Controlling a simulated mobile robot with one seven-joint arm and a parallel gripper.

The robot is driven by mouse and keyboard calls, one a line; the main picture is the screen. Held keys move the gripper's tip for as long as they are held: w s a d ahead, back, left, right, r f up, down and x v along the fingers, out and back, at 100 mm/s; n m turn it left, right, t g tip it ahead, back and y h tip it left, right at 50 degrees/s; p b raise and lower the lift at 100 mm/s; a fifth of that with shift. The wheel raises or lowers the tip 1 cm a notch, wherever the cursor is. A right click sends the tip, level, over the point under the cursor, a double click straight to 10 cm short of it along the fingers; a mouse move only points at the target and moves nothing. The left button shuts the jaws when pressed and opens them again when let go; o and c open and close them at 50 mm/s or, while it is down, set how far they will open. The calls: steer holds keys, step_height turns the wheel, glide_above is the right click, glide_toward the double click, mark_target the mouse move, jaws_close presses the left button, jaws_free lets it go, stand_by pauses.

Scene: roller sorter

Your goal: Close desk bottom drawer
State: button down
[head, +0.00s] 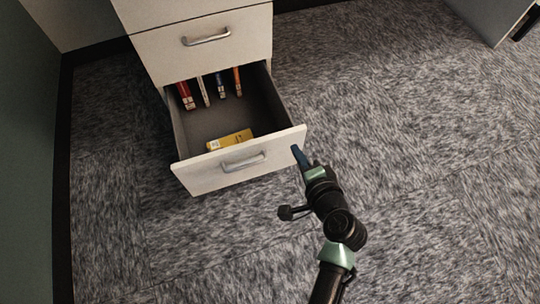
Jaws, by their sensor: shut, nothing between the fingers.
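The desk's bottom drawer (191,174) is pulled open toward me, with its pale front panel and a silver handle (243,163). Inside are several upright coloured items at the back and a yellow box (230,140) near the front. My gripper (297,151) is shut and empty, its blue fingers at the right end of the drawer front. I cannot tell whether the fingertips touch the panel.
The closed drawer (206,49) above has its own handle. A wall (25,160) with a dark baseboard stands on the left. A grey panel (492,18) is at the upper right. The carpet (430,150) on the right and in front is clear.

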steer(key=m+b, duration=0.1)
steer(key=b, duration=0.1)
glide_toward(272, 140)
steer(key=shift+g, duration=0.4)
steer(key=b+x, duration=0.2)
steer(key=b, duration=0.1)
steer(key=b+x, duration=0.3)
steer(key=b, duration=0.1)
steer(key=shift+d+f, duration=0.1)
steer(key=shift+f, duration=0.35)
steer(key=shift+w+a+r+b, duration=0.1)
steer(key=shift+w+b, duration=0.1)
steer(key=shift+w, duration=0.15)
steer(key=shift+w+a+r+b, duration=0.1)
steer(key=shift+w+a+b, duration=0.1)
steer(key=shift+w, duration=0.2)
